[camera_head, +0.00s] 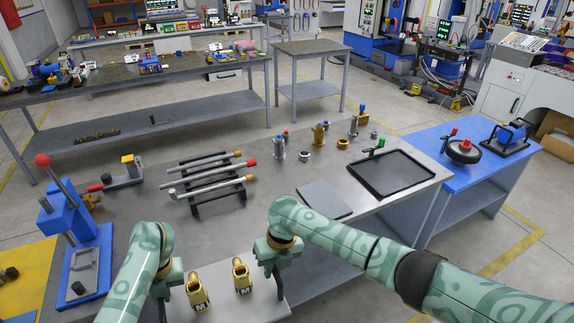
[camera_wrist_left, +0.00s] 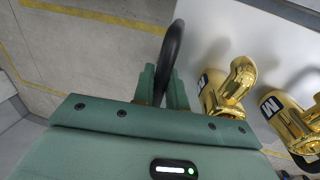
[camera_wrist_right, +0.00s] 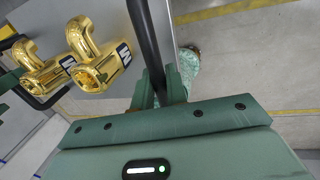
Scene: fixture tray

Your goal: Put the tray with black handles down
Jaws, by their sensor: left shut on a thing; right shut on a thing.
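A light grey tray (camera_head: 218,284) with two gold fittings marked M, one (camera_head: 195,290) on the left and one (camera_head: 242,275) on the right, is at the near edge of the metal table. My left gripper (camera_head: 163,290) is shut on the tray's left black handle, which shows in the left wrist view (camera_wrist_left: 172,55). My right gripper (camera_head: 277,268) is shut on the right black handle, which shows in the right wrist view (camera_wrist_right: 145,40). Floor shows beside the tray in both wrist views. The tray's underside and its height over the table are hidden.
The metal table (camera_head: 150,225) has a rack with pipes (camera_head: 208,180), several fittings, a flat grey plate (camera_head: 324,199) and a black tray (camera_head: 391,174). A blue press (camera_head: 80,245) stands at the left.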

